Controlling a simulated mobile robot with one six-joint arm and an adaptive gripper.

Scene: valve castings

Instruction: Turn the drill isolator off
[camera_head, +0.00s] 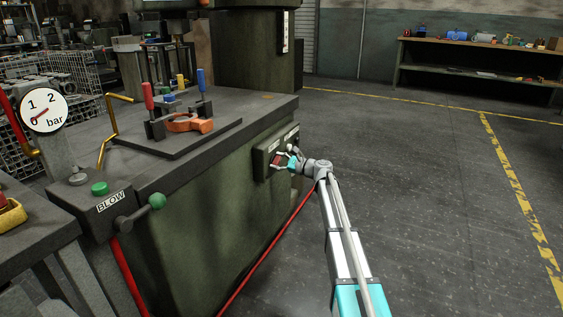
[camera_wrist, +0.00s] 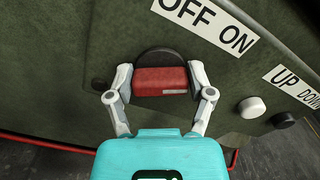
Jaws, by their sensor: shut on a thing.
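The drill isolator is a red handle (camera_wrist: 160,82) on a dark round base, mounted on the dark green panel (camera_wrist: 70,50). In the wrist view a white label (camera_wrist: 212,25) above it reads OFF ON. The handle lies across between my fingers and looks roughly level in that view. My gripper (camera_wrist: 160,90) is shut on the red handle, one finger at each end. In the head view my gripper (camera_head: 279,162) is at the panel on the machine's right side. The handle (camera_head: 276,161) is small there and partly covered.
A white knob (camera_wrist: 251,107) and a black knob (camera_wrist: 283,120) sit right of the isolator, under an UP DOWN label (camera_wrist: 295,85). An orange casting (camera_head: 188,123) is clamped on the machine table (camera_head: 240,105). A red hose (camera_head: 262,255) runs below. The floor at right is clear.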

